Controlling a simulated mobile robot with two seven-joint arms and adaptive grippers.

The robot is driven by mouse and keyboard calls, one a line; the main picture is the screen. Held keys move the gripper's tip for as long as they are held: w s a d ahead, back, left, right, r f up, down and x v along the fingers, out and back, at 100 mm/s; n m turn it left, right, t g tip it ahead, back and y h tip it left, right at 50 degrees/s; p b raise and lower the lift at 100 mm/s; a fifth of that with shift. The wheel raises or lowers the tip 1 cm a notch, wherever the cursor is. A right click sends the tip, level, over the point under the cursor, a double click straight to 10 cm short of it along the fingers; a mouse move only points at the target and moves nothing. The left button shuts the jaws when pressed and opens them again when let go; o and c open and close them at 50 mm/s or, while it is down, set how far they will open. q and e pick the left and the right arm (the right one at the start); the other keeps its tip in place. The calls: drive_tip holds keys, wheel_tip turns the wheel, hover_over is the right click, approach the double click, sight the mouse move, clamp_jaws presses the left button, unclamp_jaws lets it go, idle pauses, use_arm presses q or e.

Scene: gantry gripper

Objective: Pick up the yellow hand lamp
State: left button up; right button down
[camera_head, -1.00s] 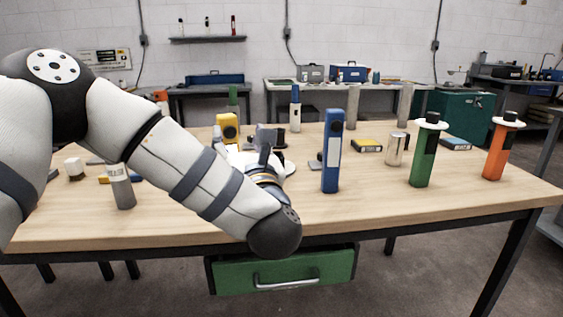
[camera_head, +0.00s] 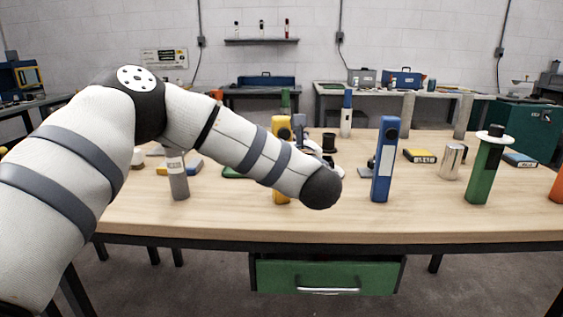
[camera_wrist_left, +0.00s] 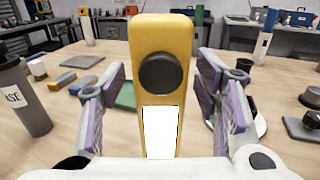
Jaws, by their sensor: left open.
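The yellow hand lamp (camera_wrist_left: 160,35) stands upright in the left wrist view, with a round black knob and a white label on its face. In the head view the yellow hand lamp (camera_head: 281,127) shows above and below my left forearm, which hides its middle. My left gripper (camera_wrist_left: 162,72) is open, with one purple-padded finger on each side of the lamp. Gaps show between pads and lamp; I see no contact. In the head view my left gripper is mostly hidden behind the arm. My right gripper is in neither view.
A blue hand lamp (camera_head: 385,160) stands right of the arm, and a green one (camera_head: 484,172) stands farther right. A grey bottle (camera_head: 177,176) stands on the left. The table's front strip is clear.

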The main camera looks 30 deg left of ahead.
use_arm(q)
clamp_jaws()
drive_tip(key=shift+r, duration=0.1)
